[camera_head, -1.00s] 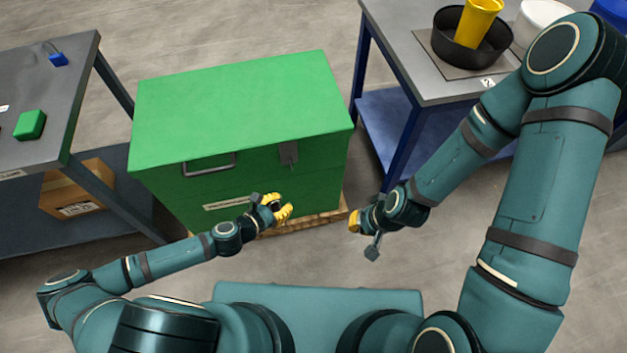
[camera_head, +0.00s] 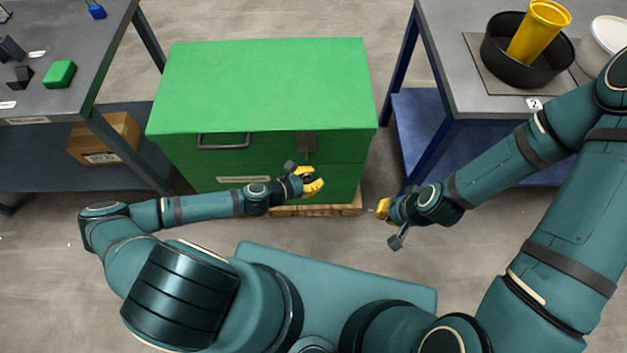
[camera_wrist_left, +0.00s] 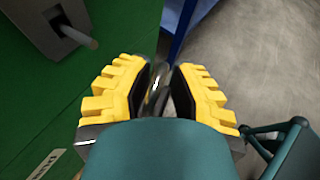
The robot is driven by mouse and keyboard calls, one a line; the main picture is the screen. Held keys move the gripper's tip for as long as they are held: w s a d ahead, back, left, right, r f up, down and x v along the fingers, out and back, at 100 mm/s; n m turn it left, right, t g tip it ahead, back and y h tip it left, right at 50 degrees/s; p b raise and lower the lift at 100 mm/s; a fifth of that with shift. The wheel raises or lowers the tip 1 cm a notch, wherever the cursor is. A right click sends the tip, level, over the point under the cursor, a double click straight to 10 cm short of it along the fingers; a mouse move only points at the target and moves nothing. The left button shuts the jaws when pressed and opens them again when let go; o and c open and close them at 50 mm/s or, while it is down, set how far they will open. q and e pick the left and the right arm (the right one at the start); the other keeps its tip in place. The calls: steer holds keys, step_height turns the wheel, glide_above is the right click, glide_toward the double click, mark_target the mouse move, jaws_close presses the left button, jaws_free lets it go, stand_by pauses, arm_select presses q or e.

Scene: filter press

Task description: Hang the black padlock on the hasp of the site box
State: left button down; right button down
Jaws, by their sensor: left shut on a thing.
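The green site box (camera_head: 265,85) stands ahead with its lid down. Its grey hasp (camera_head: 306,141) is on the front, right of the handle; the hasp and its projecting staple also show at upper left in the left wrist view (camera_wrist_left: 55,25). My left gripper (camera_head: 313,183) is in front of the box, just below the hasp. It is shut on the black padlock (camera_wrist_left: 155,92), whose shiny curved shackle shows between the yellow fingers; the fingers hide most of its body. The padlock is apart from the hasp. My right gripper (camera_head: 383,208) is right of the box; its fingers are too small to judge.
A left table (camera_head: 45,105) holds a green block (camera_head: 60,74), dark blocks (camera_head: 20,76) and a blue padlock (camera_head: 96,10). A right table (camera_head: 455,85) carries a black pan (camera_head: 500,60) with a yellow cup (camera_head: 540,30).

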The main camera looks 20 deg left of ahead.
arm_select(q)
steer(key=w, duration=0.2)
steer(key=w+a+b, duration=0.1)
steer(key=w, duration=0.2)
steer(key=w+a, duration=0.1)
steer(key=w, duration=0.2)
steer(key=shift+a+f, duration=0.15)
steer(key=shift+f, duration=0.2)
stand_by(0.5)
steer(key=shift+w+f, duration=0.1)
steer(key=shift+f, duration=0.05)
stand_by(0.5)
steer(key=c, duration=0.8)
jaws_free()
steer(key=shift+c, duration=0.2)
steer(key=shift+s+a, duration=0.3)
steer(key=shift+a, duration=0.15)
steer(key=s+d+v, duration=0.1)
steer(key=v, duration=1)
steer(key=shift+s, duration=0.15)
